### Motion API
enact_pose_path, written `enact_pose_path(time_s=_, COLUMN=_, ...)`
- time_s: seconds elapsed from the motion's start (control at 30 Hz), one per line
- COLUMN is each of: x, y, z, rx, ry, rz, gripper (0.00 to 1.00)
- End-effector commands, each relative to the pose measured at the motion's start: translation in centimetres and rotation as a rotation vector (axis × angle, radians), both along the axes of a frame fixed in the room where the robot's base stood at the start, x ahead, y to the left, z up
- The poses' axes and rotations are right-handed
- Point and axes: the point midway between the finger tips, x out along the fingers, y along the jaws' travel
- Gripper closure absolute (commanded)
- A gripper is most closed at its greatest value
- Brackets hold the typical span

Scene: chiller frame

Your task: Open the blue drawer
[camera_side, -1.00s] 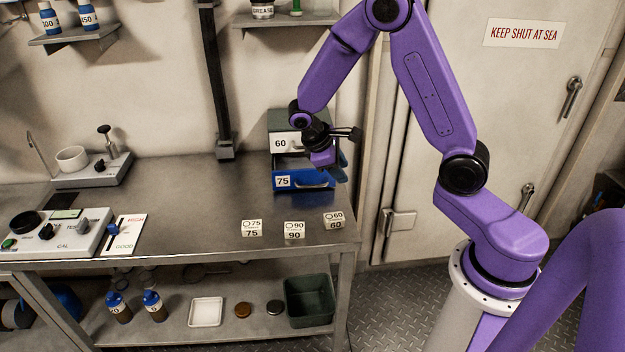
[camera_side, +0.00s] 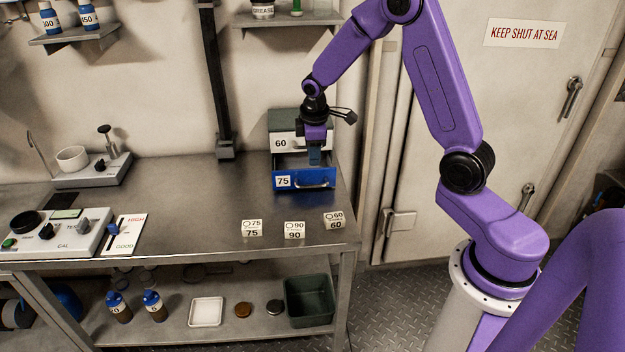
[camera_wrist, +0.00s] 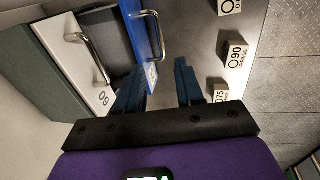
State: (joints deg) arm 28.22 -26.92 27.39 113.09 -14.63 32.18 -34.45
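The blue drawer (camera_side: 292,183), labelled 75, is the lower one in a small cabinet on the bench. It stands partly pulled out, its grey inside showing behind the blue front. Its metal handle (camera_side: 318,184) also shows in the wrist view (camera_wrist: 159,35). My gripper (camera_side: 314,163) points down above the drawer, near its front. In the wrist view my gripper (camera_wrist: 158,82) is open and empty, with its blue fingers apart. One finger appears over the drawer's inside, the other over the bench outside the blue front (camera_wrist: 140,28). Finger height above the drawer is hard to tell.
The white-fronted drawer (camera_side: 290,143), labelled 60, sits shut above, with its own handle (camera_wrist: 92,46). Three label blocks, 75 (camera_side: 252,229), 90 (camera_side: 294,230) and 60 (camera_side: 334,221), stand in front on the bench (camera_side: 190,205). The bench middle is clear.

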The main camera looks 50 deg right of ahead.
Motion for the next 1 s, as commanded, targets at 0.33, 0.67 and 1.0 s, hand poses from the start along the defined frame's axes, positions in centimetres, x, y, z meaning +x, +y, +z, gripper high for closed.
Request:
enact_pose_path(time_s=0.33, x=0.8, y=-0.8, z=-6.1, rx=0.000, ry=0.004, rz=-0.001, gripper=0.63)
enact_pose_path(time_s=0.67, x=1.4, y=-1.4, z=-10.1, rx=-0.001, ry=0.001, rz=0.000, gripper=0.63)
enact_pose_path(time_s=1.0, x=1.6, y=-1.5, z=-11.0, rx=0.000, ry=-0.001, rz=0.000, gripper=0.63)
